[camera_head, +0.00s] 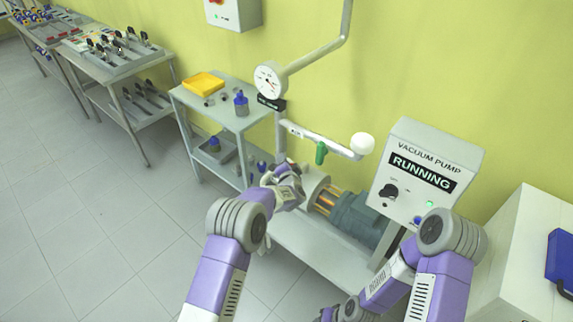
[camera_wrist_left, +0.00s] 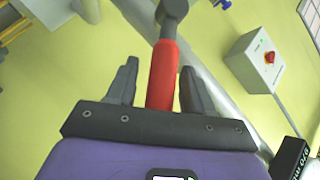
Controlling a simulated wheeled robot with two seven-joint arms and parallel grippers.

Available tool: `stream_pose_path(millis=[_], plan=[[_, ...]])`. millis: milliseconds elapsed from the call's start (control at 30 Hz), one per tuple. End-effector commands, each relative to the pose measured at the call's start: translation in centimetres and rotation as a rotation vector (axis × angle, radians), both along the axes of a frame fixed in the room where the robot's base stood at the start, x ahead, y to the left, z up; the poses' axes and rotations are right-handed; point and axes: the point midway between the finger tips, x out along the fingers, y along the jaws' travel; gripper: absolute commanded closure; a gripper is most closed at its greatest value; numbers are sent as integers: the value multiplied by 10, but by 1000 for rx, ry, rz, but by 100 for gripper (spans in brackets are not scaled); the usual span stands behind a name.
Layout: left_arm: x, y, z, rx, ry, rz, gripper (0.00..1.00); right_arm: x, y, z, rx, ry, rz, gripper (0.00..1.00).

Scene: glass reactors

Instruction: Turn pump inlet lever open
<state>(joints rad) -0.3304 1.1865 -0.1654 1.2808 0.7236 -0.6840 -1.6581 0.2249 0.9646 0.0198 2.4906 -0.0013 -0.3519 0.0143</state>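A red lever handle (camera_wrist_left: 162,75) on a grey fitting stands between the two fingers of my left gripper (camera_wrist_left: 160,85) in the left wrist view. The fingers are open, one on each side of the handle, with a visible gap on the left and a narrower one on the right. In the head view my left gripper (camera_head: 288,185) is by the pipe left of the pump (camera_head: 352,218), and it hides the red handle. A green lever (camera_head: 320,152) hangs from the pipe above the pump. My right gripper (camera_head: 328,314) is low at the bottom edge, mostly cut off.
A vacuum pump control box (camera_head: 420,172) reads RUNNING, right of the pump. A gauge (camera_head: 269,81) and white ball (camera_head: 362,143) are on the piping. A cart (camera_head: 215,112) with a yellow tray (camera_head: 203,85) stands left. The floor (camera_head: 90,220) at left is clear.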

Motion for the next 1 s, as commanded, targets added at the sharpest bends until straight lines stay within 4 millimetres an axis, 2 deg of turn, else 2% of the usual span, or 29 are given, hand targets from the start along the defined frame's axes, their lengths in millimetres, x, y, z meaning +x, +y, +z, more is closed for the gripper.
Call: stream_pose_path(millis=[367, 800, 1000], plan=[[-4, -1, 2, 1, -1, 0, 48, 0, 0, 1, 0, 0, 0, 56], [-56, -8, 19, 1, 0, -2, 48, 0, 0, 11, 0, 0, 0, 56], [-70, -9, 22, 1, 0, 0, 48, 0, 0, 13, 0, 0, 0, 56]])
